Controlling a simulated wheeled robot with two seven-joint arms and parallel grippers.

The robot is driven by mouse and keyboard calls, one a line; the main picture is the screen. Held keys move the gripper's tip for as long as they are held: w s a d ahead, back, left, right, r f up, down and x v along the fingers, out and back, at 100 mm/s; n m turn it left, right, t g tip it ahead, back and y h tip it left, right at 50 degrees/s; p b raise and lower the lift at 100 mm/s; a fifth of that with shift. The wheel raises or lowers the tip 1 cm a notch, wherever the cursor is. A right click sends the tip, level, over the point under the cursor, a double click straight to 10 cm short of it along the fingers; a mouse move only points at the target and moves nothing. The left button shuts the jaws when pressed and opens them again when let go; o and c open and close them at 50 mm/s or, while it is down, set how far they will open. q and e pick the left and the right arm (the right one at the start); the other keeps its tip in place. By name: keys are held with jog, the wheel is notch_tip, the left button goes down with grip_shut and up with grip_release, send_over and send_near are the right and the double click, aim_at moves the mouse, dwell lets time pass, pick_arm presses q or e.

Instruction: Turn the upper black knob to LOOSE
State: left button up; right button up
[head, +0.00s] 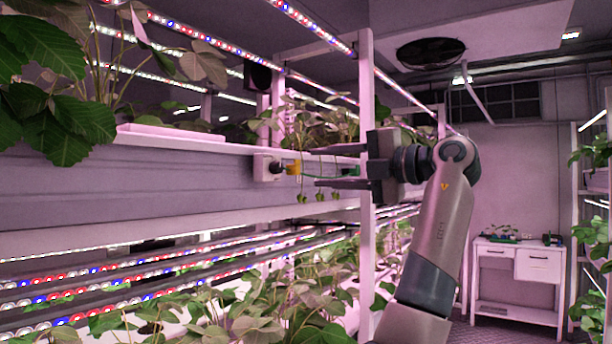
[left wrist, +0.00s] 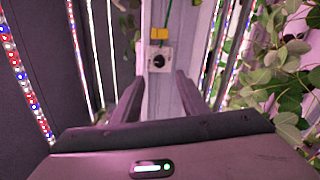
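A black knob (head: 277,167) sits on a small pale box (head: 261,168) fixed to the end of the upper rack's side rail. In the left wrist view the knob (left wrist: 159,61) lies ahead, centred between the fingers. A yellow fitting (head: 293,167) is right beside it; it also shows in the left wrist view (left wrist: 160,34). No LOOSE marking can be read. My left gripper (head: 316,167) is open and empty, its fingers pointing left at the knob from a short distance, one above the other. It also shows in the left wrist view (left wrist: 160,80). My right gripper is out of view.
A pink upright post (head: 367,90) stands close by my left gripper. Berries (head: 319,196) hang just below the fingers. Leafy plants (head: 270,310) fill the lower rack. A white cabinet (head: 518,262) stands at the back right, with open floor before it.

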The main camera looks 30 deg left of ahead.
pick_arm(q)
jog(key=d+b, duration=0.1)
jog(key=d, duration=0.6)
jog(key=shift+s, duration=0.3)
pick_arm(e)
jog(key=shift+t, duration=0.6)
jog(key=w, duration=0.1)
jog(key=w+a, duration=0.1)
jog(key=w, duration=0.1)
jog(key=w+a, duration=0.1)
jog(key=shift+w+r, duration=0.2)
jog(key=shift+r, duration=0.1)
